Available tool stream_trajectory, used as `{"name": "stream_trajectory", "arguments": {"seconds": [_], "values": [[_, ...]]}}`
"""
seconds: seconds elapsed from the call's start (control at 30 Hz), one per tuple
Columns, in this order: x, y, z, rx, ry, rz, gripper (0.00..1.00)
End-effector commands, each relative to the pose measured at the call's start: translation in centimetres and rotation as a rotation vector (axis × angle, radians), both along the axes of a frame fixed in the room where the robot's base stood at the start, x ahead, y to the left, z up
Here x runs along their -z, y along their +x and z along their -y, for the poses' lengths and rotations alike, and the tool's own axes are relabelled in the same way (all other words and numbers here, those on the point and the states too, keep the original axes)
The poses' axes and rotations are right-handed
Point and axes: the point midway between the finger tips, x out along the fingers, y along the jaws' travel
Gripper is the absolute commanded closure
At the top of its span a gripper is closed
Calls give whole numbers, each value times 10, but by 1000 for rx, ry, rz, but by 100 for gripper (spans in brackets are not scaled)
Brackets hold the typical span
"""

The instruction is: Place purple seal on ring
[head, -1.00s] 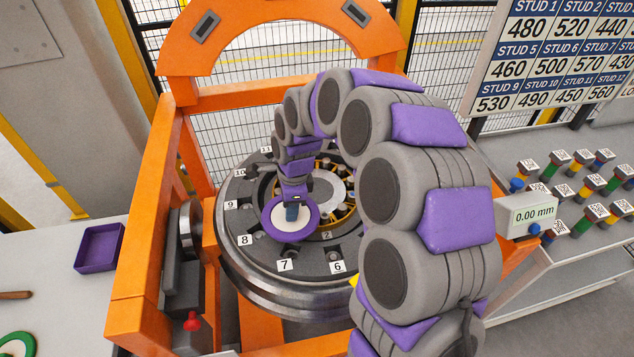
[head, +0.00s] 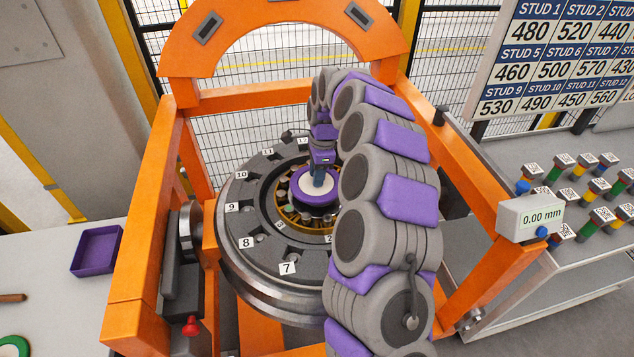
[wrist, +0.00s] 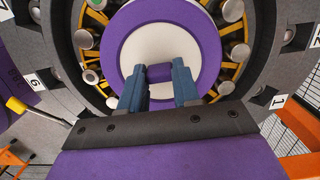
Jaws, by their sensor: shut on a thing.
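The purple seal (head: 331,199) is a purple disc with a white centre and a small purple grip. My gripper (head: 320,178) is shut on that grip; in the wrist view both blue fingers of my gripper (wrist: 158,76) clasp it. The seal (wrist: 206,42) is over the middle of the wheel's hub. Around it shows the yellow ring with several round metal rollers (head: 290,215), partly covered by the seal; it also shows in the wrist view (wrist: 236,50). I cannot tell whether the seal touches the ring.
The dark numbered wheel (head: 248,268) lies flat inside an orange frame (head: 145,220). My arm hides the wheel's right side. A purple tray (head: 97,250) stands on the left table. A gauge reading 0.00 mm (head: 541,216) and several coloured studs (head: 575,195) are at right.

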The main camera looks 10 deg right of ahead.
Motion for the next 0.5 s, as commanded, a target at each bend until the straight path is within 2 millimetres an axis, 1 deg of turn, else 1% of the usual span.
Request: {"name": "stream_trajectory", "arguments": {"seconds": [0.13, 0.33, 0.4, 0.5], "values": [[7, 1, 3, 0, 3, 0, 100], [33, 1, 1, 0, 2, -1, 100], [36, 1, 1, 0, 1, 1, 100], [35, 1, 1, 0, 1, 2, 100]]}}
